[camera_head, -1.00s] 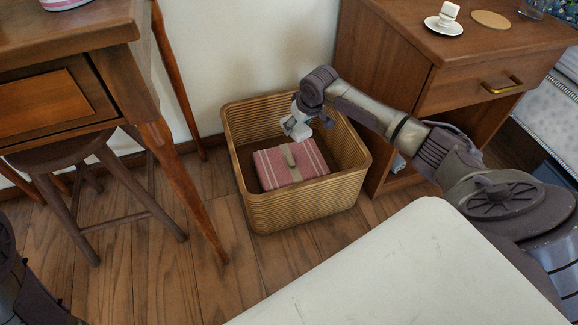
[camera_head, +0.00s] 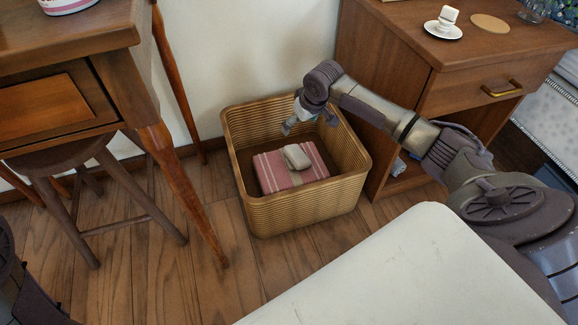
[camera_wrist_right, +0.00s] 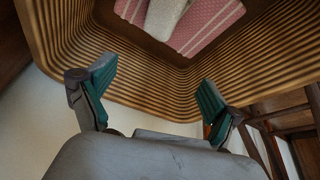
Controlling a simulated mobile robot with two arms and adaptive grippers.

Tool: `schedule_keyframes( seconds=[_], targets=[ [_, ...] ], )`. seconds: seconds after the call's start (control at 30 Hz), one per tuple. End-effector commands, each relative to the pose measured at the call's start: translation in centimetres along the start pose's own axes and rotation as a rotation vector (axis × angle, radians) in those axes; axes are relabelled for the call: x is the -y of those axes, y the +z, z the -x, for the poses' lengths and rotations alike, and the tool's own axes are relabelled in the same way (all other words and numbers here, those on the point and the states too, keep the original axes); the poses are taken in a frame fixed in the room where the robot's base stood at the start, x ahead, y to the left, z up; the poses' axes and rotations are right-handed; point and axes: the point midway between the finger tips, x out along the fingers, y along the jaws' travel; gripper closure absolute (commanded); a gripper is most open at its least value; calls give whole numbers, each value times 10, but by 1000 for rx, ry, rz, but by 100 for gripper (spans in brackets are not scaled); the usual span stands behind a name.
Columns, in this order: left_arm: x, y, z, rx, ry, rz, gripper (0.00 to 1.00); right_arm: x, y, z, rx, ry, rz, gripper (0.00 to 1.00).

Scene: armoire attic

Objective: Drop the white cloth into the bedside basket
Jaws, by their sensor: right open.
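The wicker basket (camera_head: 300,211) stands on the floor. A pink striped folded cloth (camera_head: 272,172) lies inside it. A small off-white folded cloth (camera_head: 296,157) rests on top of the pink one, inside the basket. My right gripper (camera_head: 309,122) is above the back part of the basket, open and empty, apart from the off-white cloth. In the right wrist view my two fingers (camera_wrist_right: 153,95) are spread with nothing between them. The off-white cloth (camera_wrist_right: 165,18) shows at the top edge there, cut off by the frame. My left gripper is out of the picture.
A wooden nightstand (camera_head: 400,70) stands close on the basket's right, with a saucer (camera_head: 443,30) and a round coaster (camera_head: 490,23) on it. A wooden desk (camera_head: 95,85) and a stool (camera_head: 60,160) are on the left. The floor before the basket is partly clear.

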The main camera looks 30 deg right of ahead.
Motion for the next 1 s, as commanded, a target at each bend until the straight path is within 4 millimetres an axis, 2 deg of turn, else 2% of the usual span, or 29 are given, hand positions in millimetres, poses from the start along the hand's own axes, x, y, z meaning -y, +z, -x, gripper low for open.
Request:
schedule_keyframes(
  seconds=[0.03,0.2,0.4,0.6,1.0],
  targets=[
    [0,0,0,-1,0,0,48,-1,-1,12,-3,2,1,9],
    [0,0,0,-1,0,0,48,-1,0,49,-2,2,2,9],
    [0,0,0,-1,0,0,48,-1,0,80,-1,2,0,9],
    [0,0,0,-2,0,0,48,0,0,90,1,0,0,9],
    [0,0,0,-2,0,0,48,0,0,90,1,1,0,9]
  ],
)
